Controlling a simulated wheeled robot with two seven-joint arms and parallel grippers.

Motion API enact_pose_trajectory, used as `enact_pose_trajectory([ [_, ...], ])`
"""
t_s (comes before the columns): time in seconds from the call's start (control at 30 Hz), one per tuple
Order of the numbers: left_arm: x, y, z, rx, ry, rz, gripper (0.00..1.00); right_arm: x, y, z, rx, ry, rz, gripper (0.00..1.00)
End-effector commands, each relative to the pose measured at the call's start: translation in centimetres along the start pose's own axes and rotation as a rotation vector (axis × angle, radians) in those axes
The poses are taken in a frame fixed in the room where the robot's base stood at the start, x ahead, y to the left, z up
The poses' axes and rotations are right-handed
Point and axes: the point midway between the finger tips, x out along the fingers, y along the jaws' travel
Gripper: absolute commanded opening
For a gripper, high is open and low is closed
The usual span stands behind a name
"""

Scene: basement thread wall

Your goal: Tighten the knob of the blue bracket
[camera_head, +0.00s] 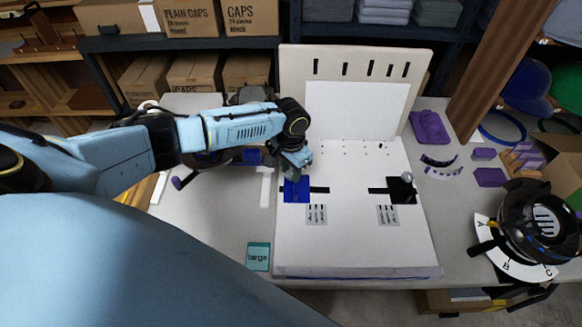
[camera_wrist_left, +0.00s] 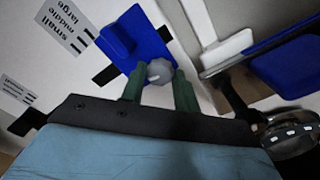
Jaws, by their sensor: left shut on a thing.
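The blue bracket (camera_head: 296,190) stands on the white board, left of its middle. In the left wrist view the blue bracket (camera_wrist_left: 132,40) shows with its grey faceted knob (camera_wrist_left: 159,71). My left gripper (camera_head: 292,172) is at the bracket's far side in the head view. In the wrist view its two green fingers (camera_wrist_left: 159,88) are on either side of the knob, shut on it. In the head view the gripper and arm hide the knob. My right gripper is not in view.
A black bracket (camera_head: 401,190) with a light round knob stands on the board's right side. A teal card reading "large" (camera_head: 258,257) lies at the front left. A black device with a lettered dial (camera_head: 541,222) stands at the right. The upright back panel (camera_head: 357,110) rises behind.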

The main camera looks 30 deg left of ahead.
Motion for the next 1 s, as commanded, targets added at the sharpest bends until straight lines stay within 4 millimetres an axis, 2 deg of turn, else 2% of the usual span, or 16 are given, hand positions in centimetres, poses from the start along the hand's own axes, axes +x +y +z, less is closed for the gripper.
enact_pose_trajectory([
  [0.27,-0.2,0.1,0.0,0.234,-0.002,0.002,0.08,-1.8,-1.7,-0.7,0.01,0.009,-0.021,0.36],
  [1.0,-0.1,0.0,0.0,0.935,0.0,0.001,0.08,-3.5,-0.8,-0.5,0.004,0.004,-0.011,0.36],
])
